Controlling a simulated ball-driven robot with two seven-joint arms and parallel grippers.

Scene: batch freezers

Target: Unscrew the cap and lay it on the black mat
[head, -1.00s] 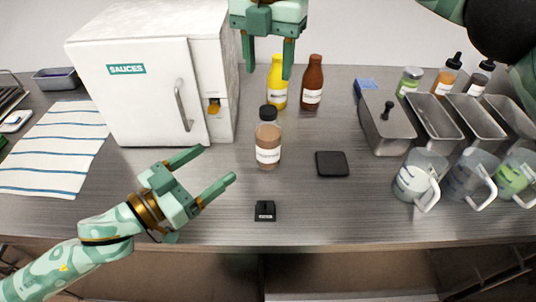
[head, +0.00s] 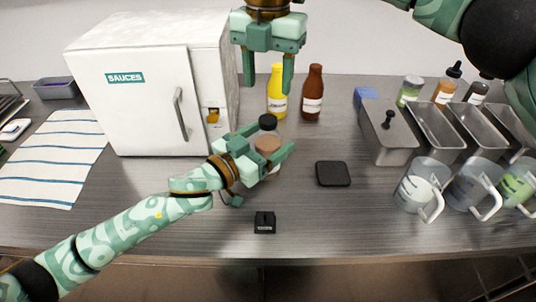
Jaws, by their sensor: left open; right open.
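A clear bottle (head: 267,145) with brown contents and a black cap (head: 267,122) stands upright on the counter in front of the white fridge. The cap is on the bottle. My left gripper (head: 272,141) is open, its fingers reaching to either side of the bottle; it hides the lower part of the bottle, and I cannot tell whether the fingers touch it. My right gripper (head: 268,82) is open and empty, pointing down above the cap. The square black mat (head: 333,174) lies bare on the counter, right of the bottle.
A yellow bottle (head: 277,92) and a brown bottle (head: 312,94) stand behind. A small black block (head: 265,223) is near the front edge. Metal pans (head: 388,142) and clear jugs (head: 422,186) fill the right. A striped towel (head: 52,165) lies left of the white fridge (head: 150,95).

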